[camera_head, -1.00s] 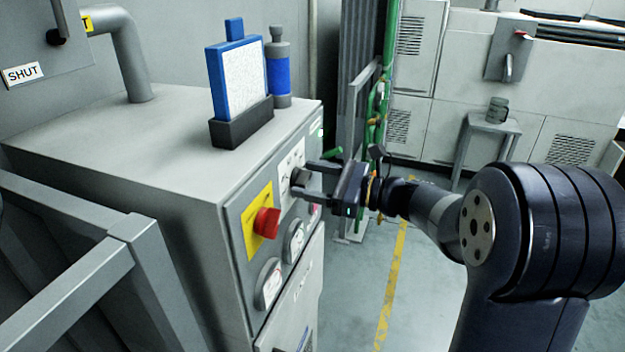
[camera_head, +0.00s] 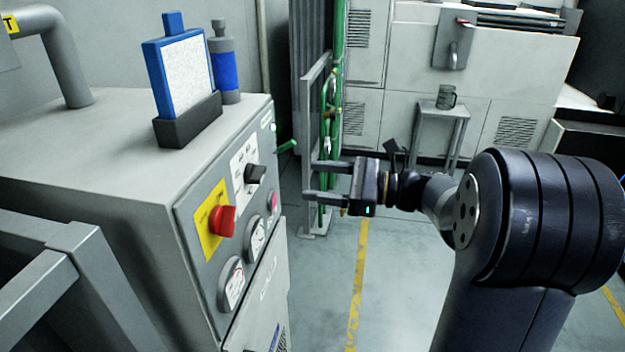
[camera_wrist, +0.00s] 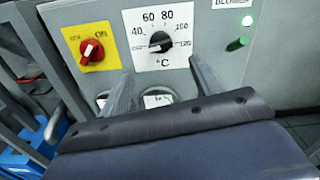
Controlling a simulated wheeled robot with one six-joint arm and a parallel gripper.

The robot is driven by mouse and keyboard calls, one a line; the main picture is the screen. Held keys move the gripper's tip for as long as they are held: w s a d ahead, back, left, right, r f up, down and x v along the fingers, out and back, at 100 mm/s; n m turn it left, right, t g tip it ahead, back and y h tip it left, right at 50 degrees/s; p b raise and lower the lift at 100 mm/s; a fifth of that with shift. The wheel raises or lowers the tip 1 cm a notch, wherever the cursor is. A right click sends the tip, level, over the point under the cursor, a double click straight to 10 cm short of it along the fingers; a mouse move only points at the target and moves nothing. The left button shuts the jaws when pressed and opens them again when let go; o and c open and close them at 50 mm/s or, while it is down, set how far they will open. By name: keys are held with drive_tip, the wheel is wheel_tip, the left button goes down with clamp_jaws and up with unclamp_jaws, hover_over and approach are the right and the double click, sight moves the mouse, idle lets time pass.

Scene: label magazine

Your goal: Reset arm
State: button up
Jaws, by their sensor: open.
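My gripper (camera_head: 312,180) is open and empty, its two fingers pointing left toward the grey control cabinet (camera_head: 100,150). It stands apart from the panel, to the right of the black knob (camera_head: 256,174) in the head view. In the wrist view my gripper (camera_wrist: 160,85) shows its fingers spread on either side below the black temperature knob (camera_wrist: 160,41), whose white dial reads in °C. The red switch (camera_head: 222,220) on a yellow plate sits lower left of the knob; it also shows in the wrist view (camera_wrist: 92,51).
A blue-framed white panel (camera_head: 185,75) in a black holder and a blue-banded bottle (camera_head: 225,65) stand on the cabinet. Round gauges (camera_head: 231,284) sit below the switch. Green pipes (camera_head: 328,130) rise behind my gripper. A mug (camera_head: 446,97) stands on a small table. Floor lies open below the arm.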

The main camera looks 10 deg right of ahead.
sight(263, 174)
drive_tip(key=p+x, duration=0.1)
drive_tip(key=x, duration=1)
drive_tip(key=shift+d+m+p, duration=0.1)
drive_tip(key=shift+m+p, duration=0.3)
drive_tip(key=shift+p, duration=0.2)
drive_tip(key=shift+f+b, duration=0.15)
drive_tip(key=shift+b, duration=0.2)
